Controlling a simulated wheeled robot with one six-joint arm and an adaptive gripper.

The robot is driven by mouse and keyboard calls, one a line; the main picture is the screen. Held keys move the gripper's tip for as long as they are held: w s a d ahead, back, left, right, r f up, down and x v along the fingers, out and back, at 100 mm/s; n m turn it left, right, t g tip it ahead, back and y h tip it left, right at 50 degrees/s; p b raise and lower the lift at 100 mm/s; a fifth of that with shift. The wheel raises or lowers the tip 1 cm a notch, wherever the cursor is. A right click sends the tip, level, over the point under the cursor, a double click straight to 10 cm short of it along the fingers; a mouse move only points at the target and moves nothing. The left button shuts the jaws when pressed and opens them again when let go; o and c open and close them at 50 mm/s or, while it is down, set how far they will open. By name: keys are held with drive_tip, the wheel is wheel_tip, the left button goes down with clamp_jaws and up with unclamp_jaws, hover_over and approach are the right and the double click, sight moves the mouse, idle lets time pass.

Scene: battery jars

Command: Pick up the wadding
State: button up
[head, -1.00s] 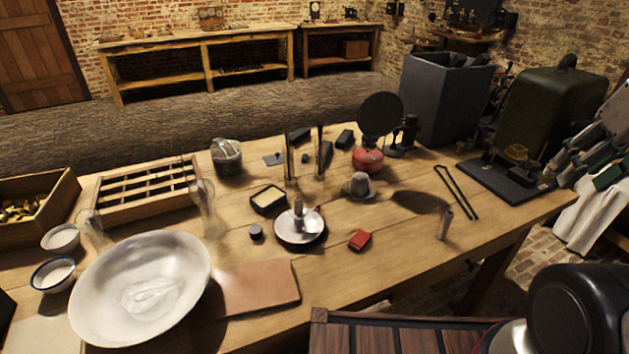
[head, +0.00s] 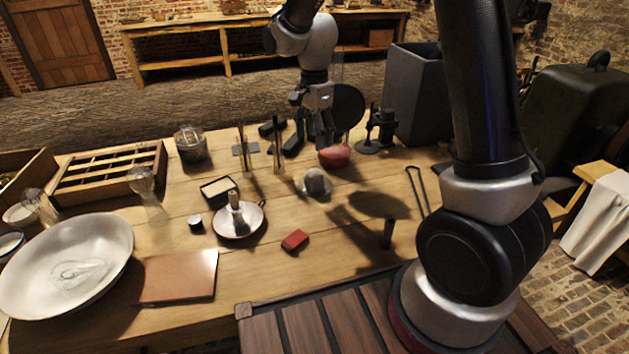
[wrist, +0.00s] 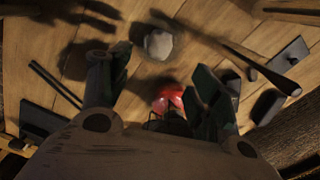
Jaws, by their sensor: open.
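A pale grey rounded lump (head: 316,183), which looks like the wadding, sits on a small dish on the workbench (head: 175,245), right of centre. It also shows in the wrist view (wrist: 158,44), near the top between my fingers but beyond their tips. My gripper (head: 324,143) hangs above the back of the bench, pointing down, near the red round object and apart from the lump.
A red round vessel (head: 335,156) and a dark disc (head: 348,106) stand close to my gripper. Upright rods (head: 277,148), a pan (head: 238,221), a red block (head: 295,240) and tongs (head: 417,190) are nearby. A large white bowl (head: 40,275) is at the left.

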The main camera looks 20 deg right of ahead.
sight(315, 172)
wheel_tip(315, 172, down, 15)
drive_tip(key=shift+r, duration=0.1)
drive_tip(key=c, duration=0.8)
